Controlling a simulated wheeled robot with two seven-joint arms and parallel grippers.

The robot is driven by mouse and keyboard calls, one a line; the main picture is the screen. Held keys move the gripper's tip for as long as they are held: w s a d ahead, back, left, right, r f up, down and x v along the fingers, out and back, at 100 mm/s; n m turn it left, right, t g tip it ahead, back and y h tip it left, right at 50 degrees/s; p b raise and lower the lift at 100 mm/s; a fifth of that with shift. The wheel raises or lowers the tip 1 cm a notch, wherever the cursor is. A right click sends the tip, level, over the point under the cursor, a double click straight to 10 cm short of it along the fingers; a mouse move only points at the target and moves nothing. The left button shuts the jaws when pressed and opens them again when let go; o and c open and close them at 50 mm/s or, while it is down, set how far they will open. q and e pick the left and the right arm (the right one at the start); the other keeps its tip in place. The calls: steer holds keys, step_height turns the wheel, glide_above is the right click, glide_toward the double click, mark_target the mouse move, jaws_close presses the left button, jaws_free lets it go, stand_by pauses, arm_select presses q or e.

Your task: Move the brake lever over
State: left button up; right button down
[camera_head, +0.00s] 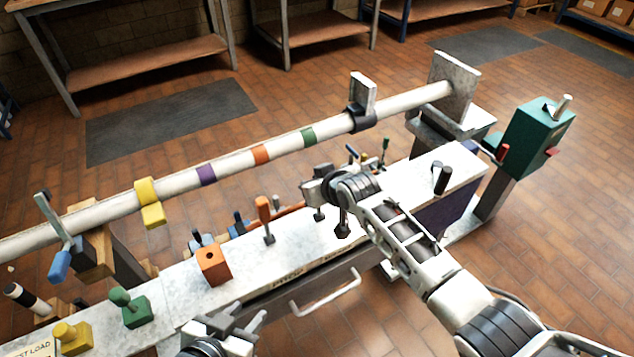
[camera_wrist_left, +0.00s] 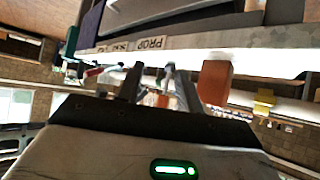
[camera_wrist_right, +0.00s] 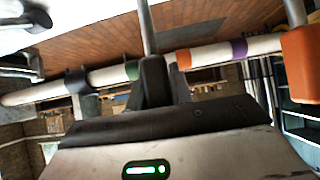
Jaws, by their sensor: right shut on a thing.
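Along the bench (camera_head: 390,190) stands a lever with an orange handle (camera_head: 264,209); that handle also shows in the right wrist view (camera_wrist_right: 302,58). My right gripper (camera_head: 320,190) is over the bench, right of the orange handle. In the right wrist view its fingers (camera_wrist_right: 155,80) are shut on the dark end of a lever with a thin metal rod (camera_wrist_right: 147,27). The gripper hides most of this lever, and I read no name on it. My left gripper (camera_head: 236,322) is open and empty, low by the bench's front edge.
An orange block (camera_head: 213,264), a green knob block (camera_head: 129,306) and a yellow one (camera_head: 72,336) sit along the bench. A white pole with coloured bands (camera_head: 235,162) lies behind. A green box (camera_head: 537,135) stands at the right. A handle rail (camera_head: 326,297) juts from the front.

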steer(key=c, duration=1.2)
jaws_free()
steer(key=shift+a, duration=0.1)
steer(key=shift+c, duration=0.2)
steer(key=p+v, duration=0.2)
steer(key=v, duration=1.3)
steer(key=shift+s+d+r+p, duration=0.2)
steer(key=shift+s+r+p, duration=0.05)
steer(key=shift+p, duration=0.05)
steer(key=s+d+f+m+h, duration=0.1)
steer(key=s+d+f+m, duration=0.1)
steer(key=s+d+f, duration=0.4)
steer(key=s+d+f+m+t+h, duration=0.1)
steer(key=s+d+f, duration=0.5)
steer(key=s, duration=0.6)
steer(key=shift+s+d+f+m+t+h, duration=0.2)
steer(key=shift+f+m+t+h, duration=0.1)
steer(key=shift+f+m+h, duration=0.25)
